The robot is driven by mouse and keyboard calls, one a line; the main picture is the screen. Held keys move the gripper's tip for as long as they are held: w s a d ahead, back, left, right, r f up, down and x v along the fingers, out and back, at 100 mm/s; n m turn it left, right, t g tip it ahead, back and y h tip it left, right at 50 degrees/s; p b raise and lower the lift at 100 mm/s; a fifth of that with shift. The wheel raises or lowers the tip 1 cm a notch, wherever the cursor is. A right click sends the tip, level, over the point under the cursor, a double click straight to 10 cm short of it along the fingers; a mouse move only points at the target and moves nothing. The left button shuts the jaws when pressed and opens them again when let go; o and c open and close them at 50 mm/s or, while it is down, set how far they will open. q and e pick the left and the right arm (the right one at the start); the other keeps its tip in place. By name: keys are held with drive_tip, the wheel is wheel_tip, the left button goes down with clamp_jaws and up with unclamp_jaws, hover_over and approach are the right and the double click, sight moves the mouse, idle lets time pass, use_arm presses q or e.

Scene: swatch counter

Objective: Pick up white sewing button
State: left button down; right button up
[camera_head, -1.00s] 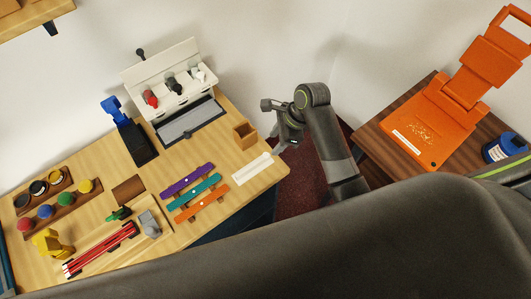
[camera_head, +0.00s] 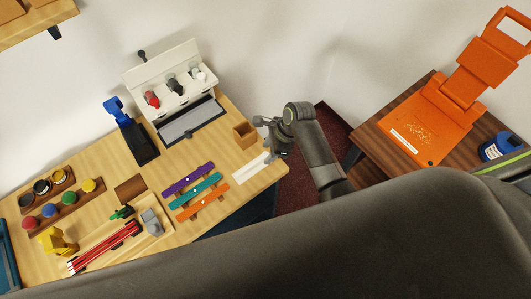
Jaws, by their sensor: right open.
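No sewing button stands out clearly. Small white dots sit on the purple strip (camera_head: 178,184), the teal strip (camera_head: 185,196) and the orange strip (camera_head: 217,194); I cannot tell whether one is the white sewing button. My right gripper (camera_head: 267,139) is open and empty at the right edge of the wooden counter (camera_head: 190,161), close to the white bar (camera_head: 252,167) and right of the strips. My left gripper is not in view.
A small wooden box (camera_head: 245,136) stands just left of my right gripper. A white stand (camera_head: 165,67) with red, dark and white pieces is at the back. An orange folding device (camera_head: 435,118) and a blue container (camera_head: 503,147) are on the brown table (camera_head: 376,137) at right.

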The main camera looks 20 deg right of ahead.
drive_tip(key=shift+f, duration=0.25)
idle(0.3)
clamp_jaws()
